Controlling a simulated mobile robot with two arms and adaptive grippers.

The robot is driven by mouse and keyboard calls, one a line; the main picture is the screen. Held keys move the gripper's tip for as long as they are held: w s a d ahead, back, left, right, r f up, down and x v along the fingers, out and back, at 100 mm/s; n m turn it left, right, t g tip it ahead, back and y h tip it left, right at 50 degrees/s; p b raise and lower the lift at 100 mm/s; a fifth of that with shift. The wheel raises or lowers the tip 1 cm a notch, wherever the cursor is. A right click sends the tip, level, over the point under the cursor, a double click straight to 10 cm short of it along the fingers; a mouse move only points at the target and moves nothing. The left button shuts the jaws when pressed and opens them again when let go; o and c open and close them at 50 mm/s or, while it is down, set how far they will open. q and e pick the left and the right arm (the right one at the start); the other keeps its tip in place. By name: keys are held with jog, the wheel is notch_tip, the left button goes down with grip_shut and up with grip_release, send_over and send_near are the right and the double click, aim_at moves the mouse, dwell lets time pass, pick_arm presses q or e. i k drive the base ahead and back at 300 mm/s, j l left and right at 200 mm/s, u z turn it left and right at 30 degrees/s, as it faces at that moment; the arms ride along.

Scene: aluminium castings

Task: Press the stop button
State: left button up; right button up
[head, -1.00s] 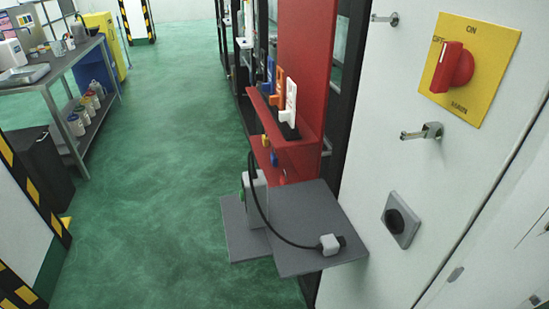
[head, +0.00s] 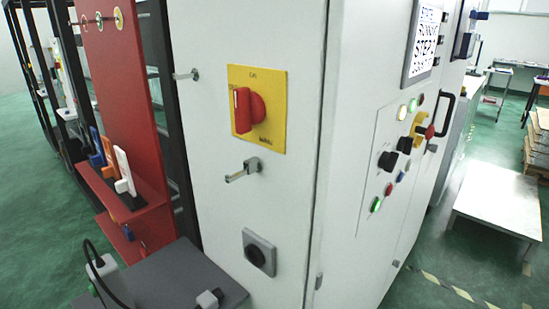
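A control panel (head: 372,182) is on the right-hand face of the white cabinet, seen at a slant. It carries lit green-white buttons (head: 402,112), black knobs (head: 387,160), a small red button (head: 388,190), a blue button (head: 400,176) and a lit green button (head: 376,204). A larger red knob or button (head: 430,132) stands out beside a yellow part (head: 418,124) on the panel's right. The labels are too small to read, so I cannot tell which is the stop button. Neither of my grippers is in view.
The cabinet's nearer face has a red rotary switch (head: 243,110) on a yellow plate, a metal handle (head: 243,170) and a black round knob (head: 258,255). A red lockout board (head: 112,70) and grey shelf (head: 180,278) stand left. A low white table (head: 497,196) stands right.

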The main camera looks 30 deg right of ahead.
aim_at(390, 188)
jog(key=z, duration=1.8)
